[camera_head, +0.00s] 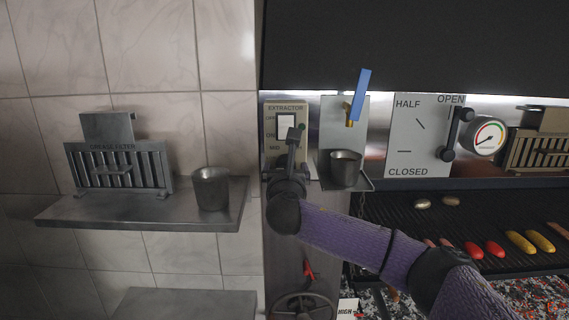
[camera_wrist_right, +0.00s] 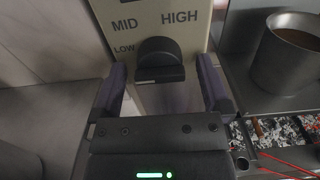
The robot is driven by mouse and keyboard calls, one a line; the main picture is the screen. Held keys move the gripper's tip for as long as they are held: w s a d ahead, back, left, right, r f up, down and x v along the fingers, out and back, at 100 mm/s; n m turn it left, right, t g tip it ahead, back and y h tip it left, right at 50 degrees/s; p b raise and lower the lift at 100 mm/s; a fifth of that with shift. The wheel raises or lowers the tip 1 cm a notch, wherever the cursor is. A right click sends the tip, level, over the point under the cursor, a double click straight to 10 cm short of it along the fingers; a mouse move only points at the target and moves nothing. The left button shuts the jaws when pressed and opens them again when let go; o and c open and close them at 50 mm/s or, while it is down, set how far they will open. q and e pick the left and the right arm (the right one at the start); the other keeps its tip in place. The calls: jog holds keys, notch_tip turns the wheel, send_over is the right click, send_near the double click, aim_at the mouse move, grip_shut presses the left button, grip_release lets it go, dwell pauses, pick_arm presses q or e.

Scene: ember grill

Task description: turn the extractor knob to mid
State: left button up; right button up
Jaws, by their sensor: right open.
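The extractor panel (camera_head: 271,112) is a beige plate on the wall with a pale switch (camera_head: 286,122) in its upper part. My right gripper (camera_head: 293,140) is in front of its lower part and hides the knob in the head view. In the right wrist view the black extractor knob (camera_wrist_right: 159,55) shows below the printed MID and HIGH, with LOW at its left. My right gripper (camera_wrist_right: 161,84) is open, with one purple finger on each side of the knob and gaps visible. I cannot tell the knob's setting. My left gripper is not in view.
A metal cup (camera_head: 344,170) stands on a small shelf just right of the panel, under a blue-handled tap (camera_head: 361,95). Another cup (camera_head: 211,188) and a grease filter (camera_head: 118,168) are on the left shelf (camera_head: 150,216). The grill (camera_head: 400,230) with food lies at right.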

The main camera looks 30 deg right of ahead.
jog(key=shift+s+d, duration=0.1)
jog(key=shift+s, duration=0.05)
jog(key=shift+w, duration=0.2)
jog(key=c, duration=1.3)
jog(key=m+b, duration=0.1)
jog(key=m, duration=0.4)
jog(key=shift+m, duration=0.4)
jog(key=shift+m+b, duration=0.7)
jog(key=shift+m, duration=2.2)
